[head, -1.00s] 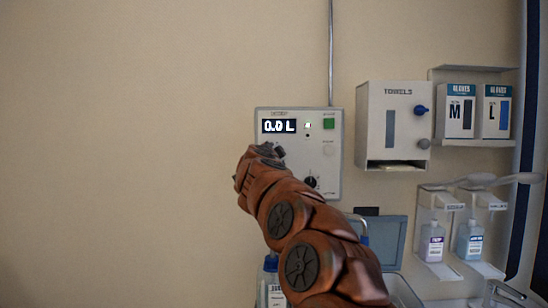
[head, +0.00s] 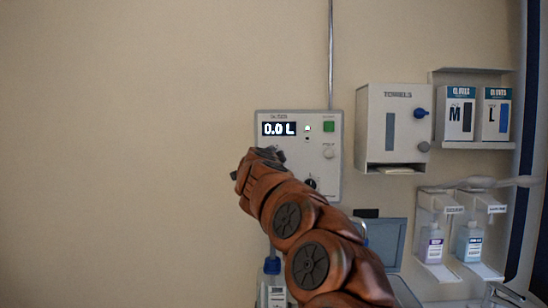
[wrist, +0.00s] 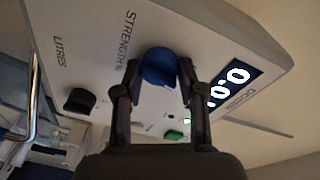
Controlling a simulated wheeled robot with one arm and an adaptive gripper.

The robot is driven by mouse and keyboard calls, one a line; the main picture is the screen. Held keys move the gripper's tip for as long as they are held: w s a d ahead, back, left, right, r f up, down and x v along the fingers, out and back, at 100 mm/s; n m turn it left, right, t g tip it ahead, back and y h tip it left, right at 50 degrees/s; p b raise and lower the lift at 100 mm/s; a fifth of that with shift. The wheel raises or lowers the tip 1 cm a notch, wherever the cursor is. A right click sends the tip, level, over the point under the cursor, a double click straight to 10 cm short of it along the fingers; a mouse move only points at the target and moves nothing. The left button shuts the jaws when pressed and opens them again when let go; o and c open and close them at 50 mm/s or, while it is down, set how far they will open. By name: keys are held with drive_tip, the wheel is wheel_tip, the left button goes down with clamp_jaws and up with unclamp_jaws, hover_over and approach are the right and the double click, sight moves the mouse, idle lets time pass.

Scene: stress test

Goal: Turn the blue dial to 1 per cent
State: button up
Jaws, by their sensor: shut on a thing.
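A white wall-mounted dosing unit (head: 325,117) has a display (head: 279,128) reading 0.0 L. In the wrist view the blue dial (wrist: 160,66) sits beside the word STRENGTH, with one finger of my gripper (wrist: 158,74) on each side of it. My gripper is shut on the dial. The dial's pointer and scale marks cannot be read. In the head view my arm covers the blue dial and the fingers. A black LITRES knob (wrist: 80,100) is left of the dial in the wrist view.
A green button (head: 328,126) is on the unit's right side. A towel dispenser (head: 392,105) with a blue knob (head: 421,113) hangs close to the right. Bottles and a grey-blue lidded box stand below. The wall to the left is bare.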

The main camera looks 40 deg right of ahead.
drive_tip(key=m+y+p, duration=0.1)
drive_tip(key=m+p, duration=0.2)
drive_tip(key=m, duration=0.6)
drive_tip(key=shift+r, duration=0.1)
idle(0.5)
drive_tip(key=o, duration=1.1)
drive_tip(key=shift+o, duration=0.2)
drive_tip(key=shift+s+y, duration=0.1)
drive_tip(key=shift+y, duration=0.2)
drive_tip(key=v, duration=1.2)
